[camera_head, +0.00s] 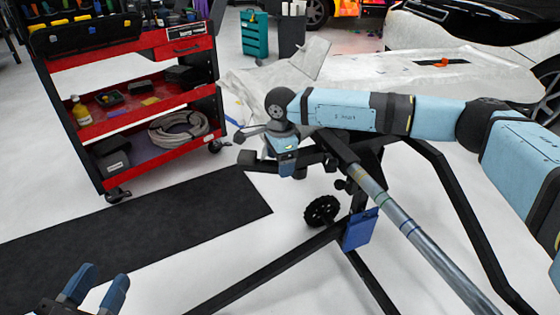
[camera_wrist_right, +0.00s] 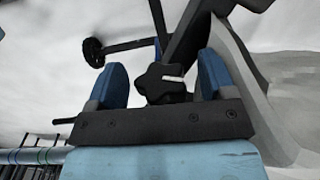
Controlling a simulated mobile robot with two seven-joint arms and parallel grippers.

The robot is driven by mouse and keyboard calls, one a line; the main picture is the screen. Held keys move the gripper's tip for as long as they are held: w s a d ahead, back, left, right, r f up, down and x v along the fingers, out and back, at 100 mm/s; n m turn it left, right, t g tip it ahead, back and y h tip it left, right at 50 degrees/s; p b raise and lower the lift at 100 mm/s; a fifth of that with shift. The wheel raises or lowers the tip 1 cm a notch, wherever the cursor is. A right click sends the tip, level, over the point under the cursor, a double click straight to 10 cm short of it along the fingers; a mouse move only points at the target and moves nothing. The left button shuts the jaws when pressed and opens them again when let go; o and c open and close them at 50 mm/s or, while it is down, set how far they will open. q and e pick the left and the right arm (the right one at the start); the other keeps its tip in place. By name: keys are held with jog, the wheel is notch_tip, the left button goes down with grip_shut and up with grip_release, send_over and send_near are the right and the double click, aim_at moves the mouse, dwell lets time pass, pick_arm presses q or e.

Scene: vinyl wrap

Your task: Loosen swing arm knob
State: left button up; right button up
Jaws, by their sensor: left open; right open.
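The black star-shaped knob (camera_wrist_right: 163,83) shows in the right wrist view, attached to a black frame bar. My right gripper (camera_wrist_right: 163,72) is open, with one blue finger on each side of the knob and a visible gap to each. In the head view my right arm reaches in from the right, its wrist (camera_head: 285,155) over the black stand's arm. I cannot make out the knob clearly there. My left gripper (camera_head: 97,284) is open and empty at the bottom left of the head view, far from the stand.
The black stand (camera_head: 440,180) fills the middle right, with a dark wheel (camera_head: 321,211), a blue piece (camera_head: 360,229) and a long metal roll bar (camera_head: 400,218). A red tool cart (camera_head: 150,124) stands at left beside a dark mat (camera_head: 150,222). A car (camera_head: 500,25) is behind.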

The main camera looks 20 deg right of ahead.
jog(key=c, duration=0.9)
jog(key=g+p, duration=0.1)
jog(key=p, duration=0.2)
jog(key=shift+r+g+p, duration=0.3)
jog(key=shift+r+p, duration=0.05)
jog(key=shift+f+g+p, duration=0.1)
jog(key=shift+g+p, duration=0.3)
jog(key=shift+f+g, duration=0.25)
jog(key=shift+g, duration=0.05)
pick_arm(q)
jog(key=s+n, duration=0.1)
jog(key=s+d+n+g+y, duration=0.1)
jog(key=n, duration=0.1)
jog(key=shift+d+f+g, duration=0.2)
jog(key=shift+f+g, duration=0.1)
jog(key=shift+f, duration=0.05)
pick_arm(e)
jog(key=o, duration=0.9)
